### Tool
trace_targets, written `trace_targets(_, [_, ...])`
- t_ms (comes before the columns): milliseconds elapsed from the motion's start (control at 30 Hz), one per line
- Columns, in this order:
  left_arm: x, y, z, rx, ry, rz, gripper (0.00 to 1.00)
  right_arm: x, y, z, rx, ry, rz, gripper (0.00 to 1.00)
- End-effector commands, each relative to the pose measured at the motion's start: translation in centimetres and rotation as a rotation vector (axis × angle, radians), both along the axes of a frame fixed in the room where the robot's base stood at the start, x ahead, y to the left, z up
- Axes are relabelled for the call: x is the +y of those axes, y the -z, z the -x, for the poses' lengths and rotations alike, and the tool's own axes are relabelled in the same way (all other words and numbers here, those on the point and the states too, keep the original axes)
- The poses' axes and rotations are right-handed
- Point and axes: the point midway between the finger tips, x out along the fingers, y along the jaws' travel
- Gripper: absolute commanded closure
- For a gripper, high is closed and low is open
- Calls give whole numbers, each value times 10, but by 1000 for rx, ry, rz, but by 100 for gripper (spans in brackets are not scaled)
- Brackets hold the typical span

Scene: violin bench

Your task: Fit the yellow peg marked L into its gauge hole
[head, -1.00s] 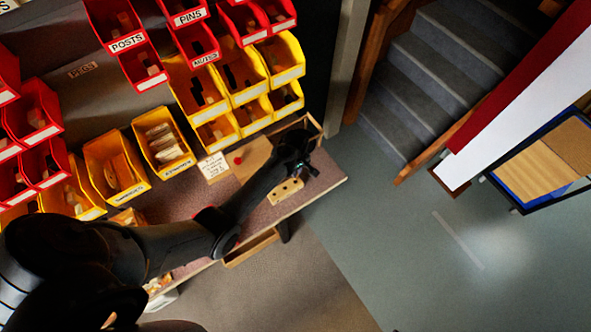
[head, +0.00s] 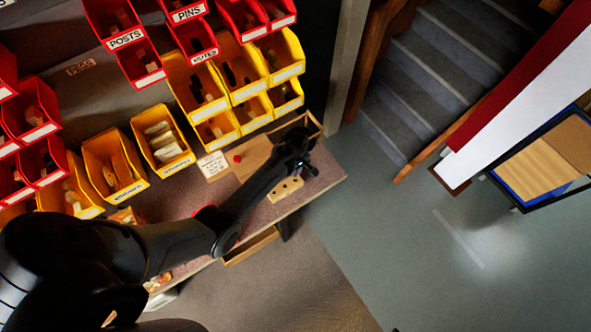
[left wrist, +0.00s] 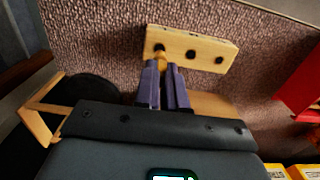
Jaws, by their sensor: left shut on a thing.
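The gauge block (left wrist: 193,49), pale wood with a row of three dark holes, lies on the speckled bench top. It also shows in the head view (head: 286,189), just below my left gripper (head: 305,168). In the left wrist view my left gripper (left wrist: 164,68) has its two dark fingers shut on a small yellow peg (left wrist: 161,56). The peg's tip is at the block's near edge, close below the left-hand hole (left wrist: 159,47). I cannot tell whether it touches the block. Its L mark cannot be read. My right gripper is in neither view.
Red bins (head: 128,40) and yellow bins (head: 163,140) stand along the back. A written card (head: 212,165) and a wooden piece with a red spot (head: 238,158) are beside my arm. The bench's front edge (head: 325,187) is close to the block; beyond it is floor.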

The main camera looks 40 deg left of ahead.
Motion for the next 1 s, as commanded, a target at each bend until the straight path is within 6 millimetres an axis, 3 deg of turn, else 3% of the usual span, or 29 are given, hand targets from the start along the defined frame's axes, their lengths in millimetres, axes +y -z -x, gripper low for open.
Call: trace_targets(1000, [0,-1,0,-1,0,0,100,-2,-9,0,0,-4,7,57])
